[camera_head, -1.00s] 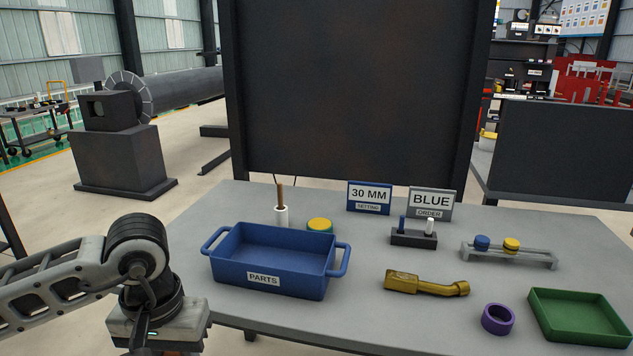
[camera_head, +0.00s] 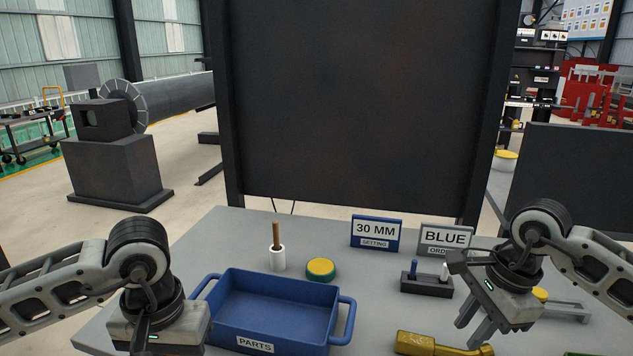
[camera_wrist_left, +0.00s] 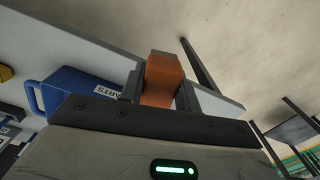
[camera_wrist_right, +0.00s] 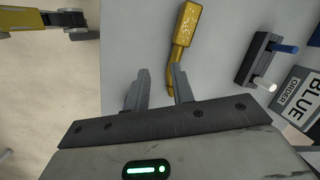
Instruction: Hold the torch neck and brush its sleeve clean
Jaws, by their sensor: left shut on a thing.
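The brass-coloured torch neck (camera_head: 425,345) lies on the table at the bottom edge of the head view. It also shows in the right wrist view (camera_wrist_right: 186,28), with a thick block-like end and a thinner bent part. I cannot tell which part is its sleeve. My right gripper (camera_head: 474,325) is open and empty above the table beside the neck, its fingers apart in the right wrist view (camera_wrist_right: 157,78). My left gripper (camera_wrist_left: 158,88) is shut on an orange block-like thing (camera_wrist_left: 162,75), in front of the table's left part. The fingertips are cut off in the head view.
A blue parts bin (camera_head: 274,304) stands between the arms. Behind it are a white cup (camera_head: 277,259) with a brown stick and a yellow-topped round tin (camera_head: 320,269). A dark holder (camera_head: 426,284) and two signs, 30 MM (camera_head: 376,232) and BLUE (camera_head: 445,238), stand at the back.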

